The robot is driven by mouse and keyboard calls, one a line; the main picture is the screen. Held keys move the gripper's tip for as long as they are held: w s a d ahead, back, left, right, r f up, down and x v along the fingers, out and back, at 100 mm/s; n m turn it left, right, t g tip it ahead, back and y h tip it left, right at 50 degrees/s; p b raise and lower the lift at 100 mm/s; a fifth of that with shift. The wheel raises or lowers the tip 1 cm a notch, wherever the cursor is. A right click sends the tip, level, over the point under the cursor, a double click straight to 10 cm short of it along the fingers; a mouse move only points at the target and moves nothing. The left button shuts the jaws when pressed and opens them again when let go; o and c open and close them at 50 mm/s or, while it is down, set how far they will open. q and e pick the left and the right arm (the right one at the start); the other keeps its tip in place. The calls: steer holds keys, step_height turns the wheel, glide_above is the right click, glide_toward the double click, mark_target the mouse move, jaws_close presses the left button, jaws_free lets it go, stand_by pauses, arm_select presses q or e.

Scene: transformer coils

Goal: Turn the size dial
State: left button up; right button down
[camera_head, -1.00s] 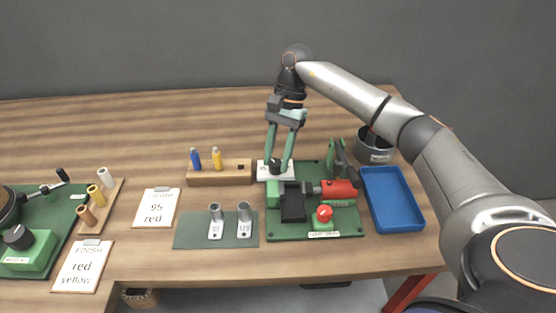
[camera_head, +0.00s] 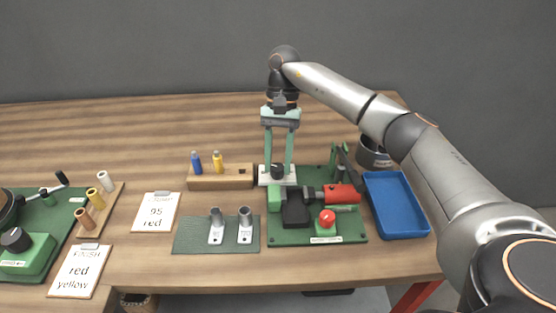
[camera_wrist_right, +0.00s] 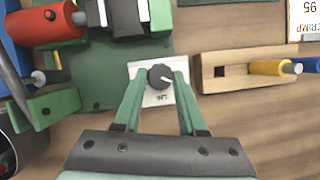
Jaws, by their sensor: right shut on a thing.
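The size dial (camera_wrist_right: 160,76) is a dark round knob with a white pointer mark on a white plate (camera_wrist_right: 152,98) at the edge of the green press base. In the head view the dial (camera_head: 277,171) sits at the base's back left corner. My right gripper (camera_wrist_right: 159,78) points down at it, with its green fingers on either side of the knob, shut on it. The right gripper also shows in the head view (camera_head: 277,168). A small label on the plate is partly readable. My left gripper is not in view.
The red press cylinder (camera_head: 342,193) and red button (camera_head: 327,217) are on the green base. A wooden block (camera_head: 220,178) with blue and yellow tools stands left of the dial. A blue tray (camera_head: 398,205) lies to the right.

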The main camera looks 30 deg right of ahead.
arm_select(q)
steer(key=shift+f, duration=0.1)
arm_select(e)
steer(key=shift+c, duration=2.4)
jaws_free()
arm_select(q)
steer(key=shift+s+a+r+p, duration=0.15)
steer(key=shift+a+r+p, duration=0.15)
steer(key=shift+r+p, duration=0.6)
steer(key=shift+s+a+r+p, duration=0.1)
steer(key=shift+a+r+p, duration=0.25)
steer(key=shift+p, duration=0.9)
arm_select(e)
steer(key=v, duration=1.2)
steer(key=shift+r, duration=0.2)
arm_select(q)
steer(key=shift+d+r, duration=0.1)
arm_select(e)
steer(key=shift+w+d, duration=0.1)
